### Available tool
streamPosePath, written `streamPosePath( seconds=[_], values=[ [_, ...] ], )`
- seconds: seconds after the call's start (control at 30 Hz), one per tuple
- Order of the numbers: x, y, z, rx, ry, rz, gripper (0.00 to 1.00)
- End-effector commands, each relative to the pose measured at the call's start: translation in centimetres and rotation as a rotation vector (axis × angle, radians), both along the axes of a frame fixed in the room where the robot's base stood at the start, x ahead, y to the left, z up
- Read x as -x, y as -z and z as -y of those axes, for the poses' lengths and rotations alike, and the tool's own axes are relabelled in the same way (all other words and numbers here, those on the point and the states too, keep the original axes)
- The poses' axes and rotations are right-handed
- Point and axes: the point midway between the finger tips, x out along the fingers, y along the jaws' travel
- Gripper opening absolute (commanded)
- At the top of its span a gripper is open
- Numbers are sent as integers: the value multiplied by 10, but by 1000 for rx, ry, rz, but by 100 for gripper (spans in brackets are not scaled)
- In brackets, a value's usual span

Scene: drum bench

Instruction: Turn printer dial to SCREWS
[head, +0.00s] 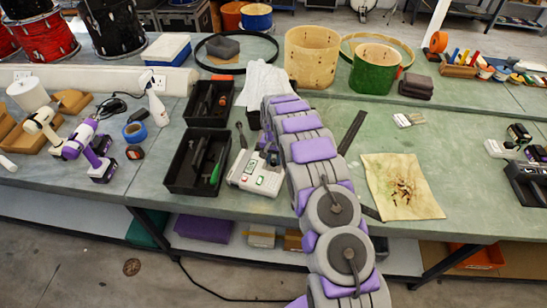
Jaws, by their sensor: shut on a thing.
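The label printer (252,181) is a small white device with green and red parts on its face. It sits on the green bench just left of my arm. My gripper (269,153) is small and dark in this view and partly hidden by my purple-and-grey arm. It is down at the printer's upper right part, shut on the dial there. The dial itself is covered by the gripper and too small to make out. Its pointer and the SCREWS mark cannot be read.
A black tray with tools (183,183) stands left of the printer, with another black tray (203,107) behind it. A white cloth (262,83) lies behind. A stained tan cloth (421,203) lies right of my arm. Bare bench top shows around the cloth.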

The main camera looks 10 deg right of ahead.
Motion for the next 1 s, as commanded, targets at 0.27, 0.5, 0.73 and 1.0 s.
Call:
streamPosePath(
  seconds=[0.27, 0.5, 0.73, 1.0],
  values=[
    [1, 0, 0, -1, -261, -4, 1],
    [2, 0, 0, -3, -488, -6, 1],
    [2, 1, 0, -3, -707, -7, 1],
    [2, 0, 0, -4, -962, -7, 1]
  ],
)
